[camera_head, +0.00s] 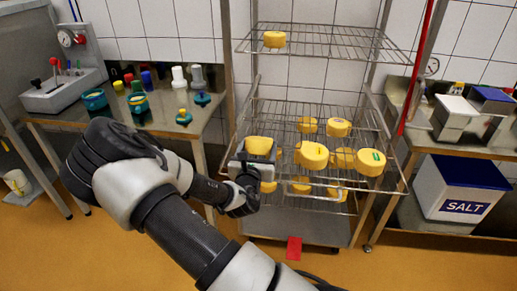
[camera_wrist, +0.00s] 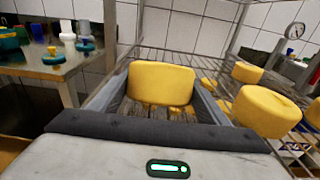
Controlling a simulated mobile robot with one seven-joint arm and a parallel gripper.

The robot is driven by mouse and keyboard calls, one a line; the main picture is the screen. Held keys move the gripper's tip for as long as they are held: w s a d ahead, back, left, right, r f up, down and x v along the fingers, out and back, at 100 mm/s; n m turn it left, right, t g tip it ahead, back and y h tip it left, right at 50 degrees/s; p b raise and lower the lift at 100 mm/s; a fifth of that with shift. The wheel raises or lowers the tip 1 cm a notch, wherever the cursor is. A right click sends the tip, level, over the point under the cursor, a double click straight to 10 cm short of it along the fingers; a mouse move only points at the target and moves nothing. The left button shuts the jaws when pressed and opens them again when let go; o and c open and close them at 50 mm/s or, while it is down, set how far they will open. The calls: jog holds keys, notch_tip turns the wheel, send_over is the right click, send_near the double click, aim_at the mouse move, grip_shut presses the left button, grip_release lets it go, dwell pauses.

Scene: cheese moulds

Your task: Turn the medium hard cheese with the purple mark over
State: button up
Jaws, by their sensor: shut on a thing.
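My gripper (camera_head: 258,160) is shut on a yellow cheese (camera_head: 260,146) at the front left of the wire rack. In the wrist view the held cheese (camera_wrist: 161,84) sits between the two fingers, raised above the wire shelf. No purple mark shows on the visible side of it. Another cheese (camera_head: 312,155) stands close to the right of my gripper. A purple mark cannot be made out on any cheese.
The rack's upper shelf (camera_head: 330,42) holds one small cheese (camera_head: 274,39). A table (camera_head: 180,125) with moulds is on the left. A white salt bin (camera_head: 455,190) stands at the right. A red object (camera_head: 294,248) is low at the rack's front.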

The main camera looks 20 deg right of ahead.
dwell(0.3)
jog(key=o, duration=1.1)
jog(key=shift+o, duration=0.2)
jog(key=shift+s+a, duration=0.1)
jog(key=shift+f+p+v, duration=0.15)
jog(key=shift+p+v, duration=0.1)
jog(key=shift+v, duration=1.45)
jog(key=shift+f+p+v, duration=0.1)
jog(key=shift+p+v, duration=0.1)
jog(key=shift+v, duration=1.45)
notch_tip(320, 180, up, 6)
jog(key=p, duration=0.5)
jog(key=shift+r+p, duration=0.1)
jog(key=shift+p, duration=0.2)
